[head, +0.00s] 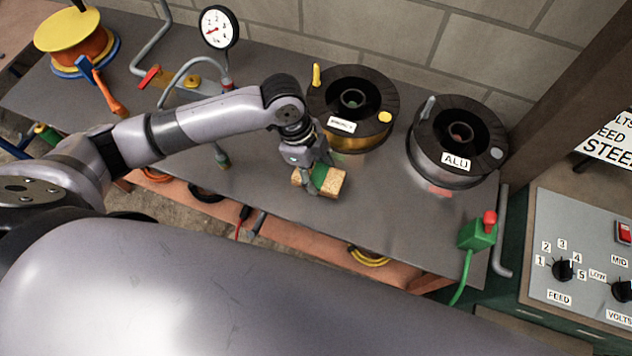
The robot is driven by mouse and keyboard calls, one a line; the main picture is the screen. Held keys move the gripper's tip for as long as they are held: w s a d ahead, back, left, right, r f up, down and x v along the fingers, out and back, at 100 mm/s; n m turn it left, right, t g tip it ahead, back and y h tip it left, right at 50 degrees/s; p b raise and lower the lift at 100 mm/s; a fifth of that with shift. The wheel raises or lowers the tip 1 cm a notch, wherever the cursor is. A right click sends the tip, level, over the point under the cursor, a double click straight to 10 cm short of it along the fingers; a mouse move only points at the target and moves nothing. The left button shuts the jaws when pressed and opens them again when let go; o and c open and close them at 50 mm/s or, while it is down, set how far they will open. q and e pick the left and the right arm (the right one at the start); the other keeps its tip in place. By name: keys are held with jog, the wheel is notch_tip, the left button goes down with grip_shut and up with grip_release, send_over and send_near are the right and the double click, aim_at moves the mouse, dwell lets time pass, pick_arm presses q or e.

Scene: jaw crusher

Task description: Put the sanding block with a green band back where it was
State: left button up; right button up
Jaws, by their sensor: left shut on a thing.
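The sanding block (337,184) is tan and grainy with a green band around its middle. It is at the front part of the grey metal bench (400,215), near the front edge. My left gripper (319,180) reaches in from the left and is shut on the block across its green band. The fingers hide part of the band. I cannot tell whether the block touches the bench top or is just above it. My right gripper is not in view.
Behind the block stand a dark spool (330,97) with gold wire and a spool labelled ALU (425,142). A pressure gauge (218,28) and bent pipes are at the back left. Bench right of the block is clear.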

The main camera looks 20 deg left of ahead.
aim_at(314, 173)
pick_arm(q)
notch_tip(314, 173, down, 3)
jog(key=shift+r, duration=0.15)
jog(key=shift+f, duration=0.3)
notch_tip(314, 173, down, 4)
jog(key=shift+f, duration=0.1)
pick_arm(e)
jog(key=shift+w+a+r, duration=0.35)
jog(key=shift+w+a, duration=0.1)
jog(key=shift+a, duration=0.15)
pick_arm(q)
jog(key=shift+f, duration=0.1)
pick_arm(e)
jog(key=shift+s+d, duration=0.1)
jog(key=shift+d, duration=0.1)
pick_arm(q)
jog(key=o, duration=1.1)
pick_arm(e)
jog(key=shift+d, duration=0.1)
